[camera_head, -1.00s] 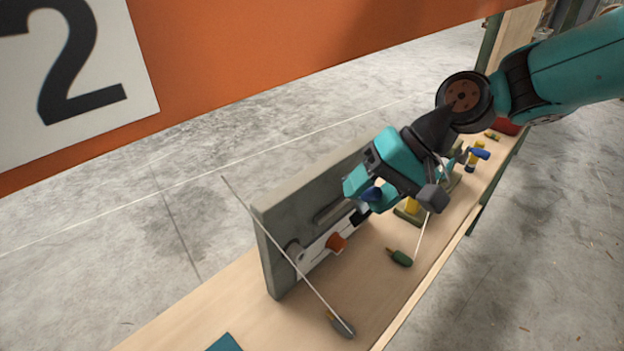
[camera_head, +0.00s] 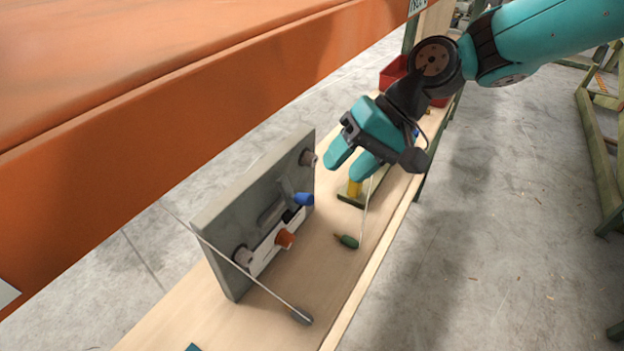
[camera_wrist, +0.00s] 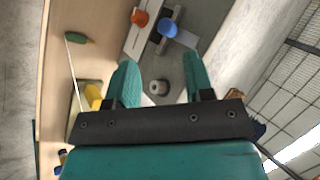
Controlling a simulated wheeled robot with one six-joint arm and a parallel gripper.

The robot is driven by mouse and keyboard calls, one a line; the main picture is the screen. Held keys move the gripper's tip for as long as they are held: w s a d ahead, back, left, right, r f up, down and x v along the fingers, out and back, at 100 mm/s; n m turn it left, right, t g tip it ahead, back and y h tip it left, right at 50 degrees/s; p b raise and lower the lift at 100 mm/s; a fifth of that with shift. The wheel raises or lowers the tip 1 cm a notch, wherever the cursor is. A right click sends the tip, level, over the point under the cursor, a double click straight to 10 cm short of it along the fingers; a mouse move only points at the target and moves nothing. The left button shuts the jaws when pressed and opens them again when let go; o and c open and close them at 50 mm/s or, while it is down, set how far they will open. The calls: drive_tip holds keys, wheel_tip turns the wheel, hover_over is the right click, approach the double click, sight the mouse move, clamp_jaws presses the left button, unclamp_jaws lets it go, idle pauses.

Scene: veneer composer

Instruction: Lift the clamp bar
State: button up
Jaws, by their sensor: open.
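A grey upright panel (camera_head: 222,225) stands on the wooden bench. It carries a short grey bar (camera_head: 271,211), a white strip (camera_head: 264,255), an orange knob (camera_head: 285,239) and a blue knob (camera_head: 303,199). I cannot tell for sure which part is the clamp bar. My gripper (camera_head: 348,170) is open and empty, apart from the panel, beyond its far end. In the wrist view, a round grey knob (camera_wrist: 158,87) shows between the open fingers (camera_wrist: 160,75). The blue knob (camera_wrist: 168,28) and orange knob (camera_wrist: 139,17) lie ahead of the fingertips.
A thin rod with a grey end (camera_head: 301,316) crosses in front of the panel. A green-handled tool (camera_head: 347,241) lies on the bench (camera_head: 325,270). A yellow piece (camera_head: 355,188) stands below my gripper. A red bin (camera_head: 393,72) is behind. An orange beam (camera_head: 200,95) hangs above.

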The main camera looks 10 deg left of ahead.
drive_tip(key=shift+p+v, duration=1.1)
drive_tip(key=shift+v, duration=0.6)
drive_tip(key=shift+p, duration=0.3)
drive_tip(key=v, duration=1.7)
drive_tip(key=shift+d+r, duration=0.1)
drive_tip(key=s+d+f+t+h+b, duration=0.1)
drive_tip(key=s+d+f, duration=0.1)
drive_tip(key=s, duration=0.5)
drive_tip(key=s+d+f+n+t+h+b, duration=0.1)
drive_tip(key=s+f, duration=0.3)
drive_tip(key=s, duration=0.4)
drive_tip(key=s+d+f+n+t+b, duration=0.1)
drive_tip(key=s+d+f, duration=0.1)
drive_tip(key=s, duration=0.5)
drive_tip(key=shift+s+d+f+h, duration=0.2)
drive_tip(key=shift+d+f+h, duration=0.15)
drive_tip(key=shift+f, duration=0.25)
